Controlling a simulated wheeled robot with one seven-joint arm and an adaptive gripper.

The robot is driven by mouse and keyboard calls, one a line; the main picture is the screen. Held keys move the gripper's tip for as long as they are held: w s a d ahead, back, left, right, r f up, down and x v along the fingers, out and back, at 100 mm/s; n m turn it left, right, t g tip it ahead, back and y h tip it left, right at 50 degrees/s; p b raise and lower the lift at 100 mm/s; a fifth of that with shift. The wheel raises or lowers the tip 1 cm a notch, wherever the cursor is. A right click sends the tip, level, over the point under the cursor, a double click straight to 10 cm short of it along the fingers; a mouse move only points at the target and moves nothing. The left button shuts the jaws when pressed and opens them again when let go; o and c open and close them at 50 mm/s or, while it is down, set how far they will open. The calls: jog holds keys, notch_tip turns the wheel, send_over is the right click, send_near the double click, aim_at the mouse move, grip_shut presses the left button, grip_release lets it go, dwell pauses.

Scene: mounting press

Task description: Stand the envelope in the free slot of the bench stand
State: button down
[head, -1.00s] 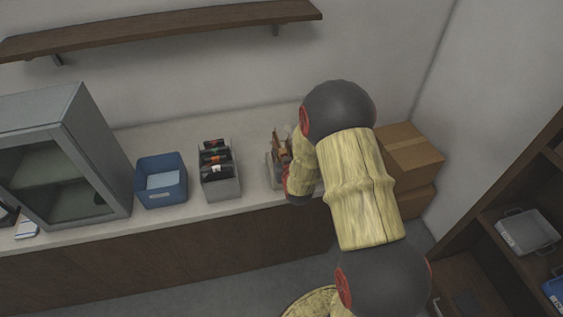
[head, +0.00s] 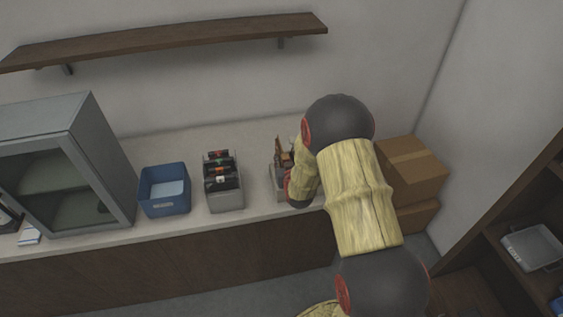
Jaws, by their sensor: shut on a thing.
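My arm reaches over the counter from the lower right, and its dark, red-ringed wrist is low at the counter's right part. My gripper is hidden behind the wrist and arm links, so I cannot see its jaws or what is in them. No envelope can be made out. A grey open holder (head: 226,199) with several dark packets standing in a row, likely the bench stand, is on the counter left of my wrist. A small light holder (head: 275,184) with brown upright things is right beside my wrist and partly covered by it.
A blue bin (head: 165,205) with something pale inside stands left of the grey holder. A grey glass-fronted cabinet (head: 70,140) is further left. Cardboard boxes (head: 412,170) are stacked at the right. A wooden shelf (head: 170,45) hangs on the wall above. The counter behind the holders is clear.

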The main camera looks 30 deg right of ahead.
jog(key=shift+f+b, duration=2)
jog(key=shift+f, duration=0.1)
jog(key=shift+f+b, duration=2.15)
jog(key=c, duration=1.6)
grip_release()
jog(key=shift+f, duration=0.1)
jog(key=shift+c, duration=0.2)
jog(key=shift+s, duration=0.15)
